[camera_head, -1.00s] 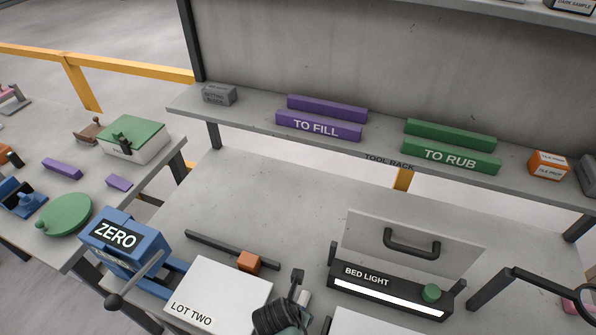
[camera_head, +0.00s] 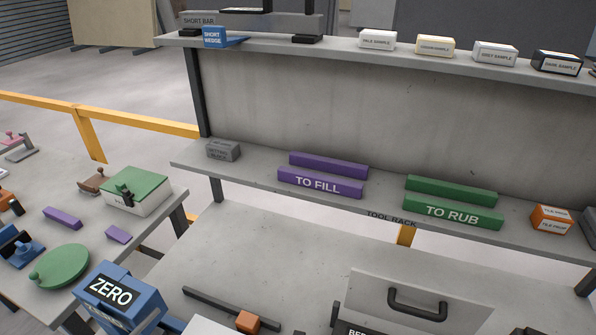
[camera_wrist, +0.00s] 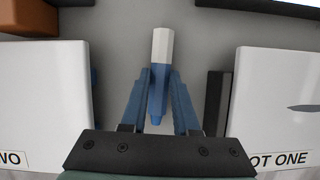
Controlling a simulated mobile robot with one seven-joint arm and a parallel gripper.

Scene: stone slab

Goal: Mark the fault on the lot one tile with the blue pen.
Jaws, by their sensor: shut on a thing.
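In the wrist view my gripper (camera_wrist: 160,95) is shut on the blue pen (camera_wrist: 157,75), which has a pale hexagonal end pointing up in the picture. The pen sits between the two blue fingers. The lot one tile (camera_wrist: 285,100), white with a label reading "OT ONE", lies to the right of the gripper. A dark grey, pointed mark (camera_wrist: 306,108) shows on it at the right picture edge, partly cut off. The gripper and the lot one tile are out of the head view.
In the head view a blue ZERO device (camera_head: 118,298), an orange block (camera_head: 247,321) on a dark bar and a handled panel (camera_head: 400,300) stand on the slab. A dark bar (camera_wrist: 216,100) stands close right of the gripper.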

